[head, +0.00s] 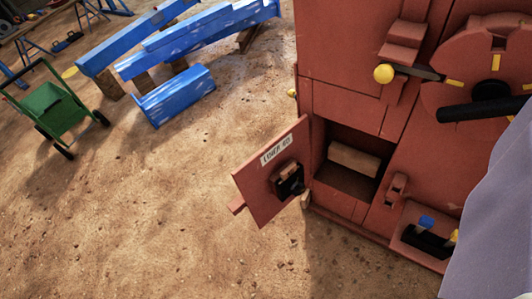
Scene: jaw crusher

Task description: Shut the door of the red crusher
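The red crusher (345,95) stands at the right of the head view. Its small red door (258,192) is swung wide open to the left, apart from the opening. The door has a white label with dark lettering and a black handle or latch (290,181). The open compartment (345,185) shows its dark inside, with a tan block (353,160) in it. The door's hinge side meets the left edge of the opening. My gripper is not visible. A pale grey shape at the right edge, probably part of my arm, hides some of the crusher.
A yellow-knobbed lever (384,74) and a dark bar (484,108) stick out from the crusher above. A small open box (424,240) sits low at right. Blue beams (175,95) and a green cart (52,108) stand farther back left. The dirt ground left of the door is clear.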

